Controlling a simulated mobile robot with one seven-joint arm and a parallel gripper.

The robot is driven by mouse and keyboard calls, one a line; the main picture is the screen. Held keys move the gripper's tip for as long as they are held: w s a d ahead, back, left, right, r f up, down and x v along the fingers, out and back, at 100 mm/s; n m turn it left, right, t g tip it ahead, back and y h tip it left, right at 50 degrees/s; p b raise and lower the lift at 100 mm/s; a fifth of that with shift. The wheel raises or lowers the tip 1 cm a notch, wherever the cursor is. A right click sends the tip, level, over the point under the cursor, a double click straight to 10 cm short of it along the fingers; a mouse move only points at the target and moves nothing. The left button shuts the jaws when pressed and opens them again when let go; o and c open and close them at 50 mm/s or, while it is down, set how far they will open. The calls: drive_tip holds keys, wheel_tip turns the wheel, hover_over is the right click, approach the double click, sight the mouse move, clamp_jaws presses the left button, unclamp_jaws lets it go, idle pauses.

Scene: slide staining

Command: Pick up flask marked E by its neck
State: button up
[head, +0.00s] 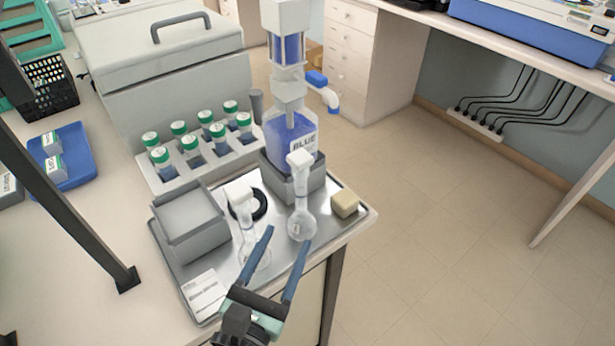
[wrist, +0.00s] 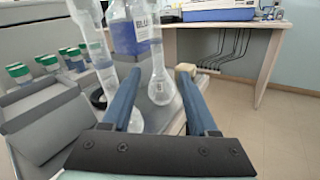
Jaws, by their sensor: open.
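Two clear glass flasks with white stoppers and long necks stand on the metal tray (head: 358,212). The right flask (head: 301,226) has a round bulb with a small mark that I cannot read. The left flask (head: 251,252) is partly behind my left finger. I cannot tell which one is marked E. My gripper (head: 287,236) is open and empty, at the tray's front edge. In the wrist view, the right flask (wrist: 161,90) shows between my fingers, beyond the tips, and the left flask (wrist: 92,35) is outside the left finger.
A blue-filled bottle (head: 290,137) in a grey holder stands behind the flasks. A rack of green-capped tubes (head: 222,161), a grey box (head: 190,222), a white card (head: 204,295) and a beige block (head: 344,203) are nearby. Open floor lies to the right.

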sight(302, 208)
drive_tip(key=shift+r+n+p, duration=0.1)
drive_tip(key=shift+n+p, duration=0.35)
drive_tip(key=shift+n, duration=0.65)
drive_tip(key=x, duration=0.6)
drive_tip(key=shift+w+d, duration=0.15)
drive_tip(key=shift+w, duration=0.1)
drive_tip(key=shift+p+x, duration=0.35)
drive_tip(key=shift+x, duration=2.55)
drive_tip(key=shift+r, duration=0.1)
clamp_jaws()
